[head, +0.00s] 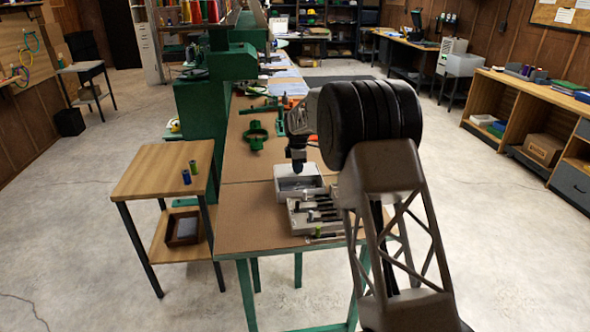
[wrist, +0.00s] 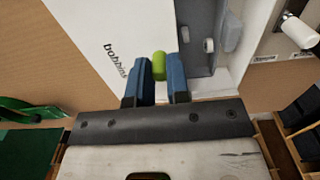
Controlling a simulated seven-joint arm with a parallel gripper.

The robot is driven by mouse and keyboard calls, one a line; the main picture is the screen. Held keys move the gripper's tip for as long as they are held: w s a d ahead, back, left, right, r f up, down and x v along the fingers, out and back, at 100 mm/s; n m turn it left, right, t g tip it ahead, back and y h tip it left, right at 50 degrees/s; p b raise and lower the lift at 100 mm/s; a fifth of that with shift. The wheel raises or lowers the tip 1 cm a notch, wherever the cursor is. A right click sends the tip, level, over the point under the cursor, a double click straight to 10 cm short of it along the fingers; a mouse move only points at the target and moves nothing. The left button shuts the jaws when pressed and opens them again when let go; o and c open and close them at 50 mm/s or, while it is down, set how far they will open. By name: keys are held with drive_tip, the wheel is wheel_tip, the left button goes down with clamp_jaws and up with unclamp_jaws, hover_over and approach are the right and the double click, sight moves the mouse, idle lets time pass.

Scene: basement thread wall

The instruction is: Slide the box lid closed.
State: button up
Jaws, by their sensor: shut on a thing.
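The white box (head: 316,184) sits on the workbench below my gripper (head: 298,166). In the wrist view its white lid (wrist: 100,28), lettered "bobbins", covers the left part. To the right of the lid a grey interior (wrist: 200,72) shows with a few small pale and grey things in it, so the box is partly open. My gripper (wrist: 160,82) has its blue fingers shut on a small green knob (wrist: 158,64), which seems to stand at the lid's edge. The knob's base is hidden by the fingers.
A pale tray (head: 296,222) of dark tools lies close in front of the box. A green ring-shaped fixture (head: 256,135) stands farther back on the brown bench top (head: 240,205). A side table (head: 150,172) with two thread spools is at the left. The bench's left strip is clear.

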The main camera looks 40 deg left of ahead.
drive_tip(key=shift+s+d, duration=3.05)
drive_tip(key=o, duration=0.8)
drive_tip(key=shift+r, duration=0.1)
drive_tip(key=shift+r, duration=2.9)
drive_tip(key=shift+r, duration=0.1)
drive_tip(key=shift+r, duration=1.9)
